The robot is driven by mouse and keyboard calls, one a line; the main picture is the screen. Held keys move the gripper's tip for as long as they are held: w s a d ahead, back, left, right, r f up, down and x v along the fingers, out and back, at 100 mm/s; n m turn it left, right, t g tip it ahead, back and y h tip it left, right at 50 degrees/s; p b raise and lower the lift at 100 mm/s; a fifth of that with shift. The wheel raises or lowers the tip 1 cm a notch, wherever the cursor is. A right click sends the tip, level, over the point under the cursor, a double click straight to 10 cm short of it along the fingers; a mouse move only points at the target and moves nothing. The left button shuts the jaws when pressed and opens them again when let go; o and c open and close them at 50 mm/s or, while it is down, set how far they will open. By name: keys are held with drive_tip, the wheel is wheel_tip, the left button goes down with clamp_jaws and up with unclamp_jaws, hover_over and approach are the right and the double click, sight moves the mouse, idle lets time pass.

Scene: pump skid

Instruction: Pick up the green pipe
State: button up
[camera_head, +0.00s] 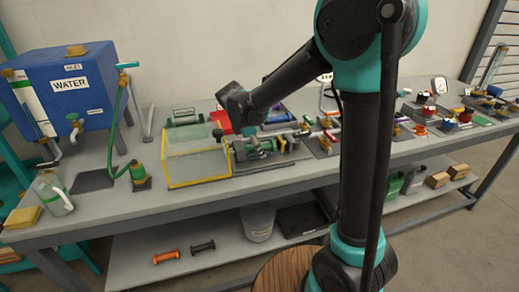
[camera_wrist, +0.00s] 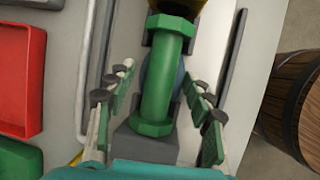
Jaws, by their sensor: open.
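The green pipe (camera_wrist: 163,70) is a cylinder with wide hexagonal ends, seated in dark grey supports in the wrist view. My gripper (camera_wrist: 159,86) is open, with one finger on each side of the pipe. Gaps show between the fingers and the pipe, and no grip is visible. In the head view the pump assembly with green parts (camera_head: 262,148) sits mid-bench, below my wrist. My fingers cannot be made out there.
A yellow-edged clear guard (camera_head: 170,160) stands left of the assembly. A red tray (camera_wrist: 20,80) lies beside it. A wooden barrel (camera_wrist: 300,115) stands off the bench's front edge. A blue water tank (camera_head: 70,85) is at the left. Several valves and gauges crowd the right end.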

clamp_jaws()
idle(0.3)
drive_tip(key=shift+r, duration=0.1)
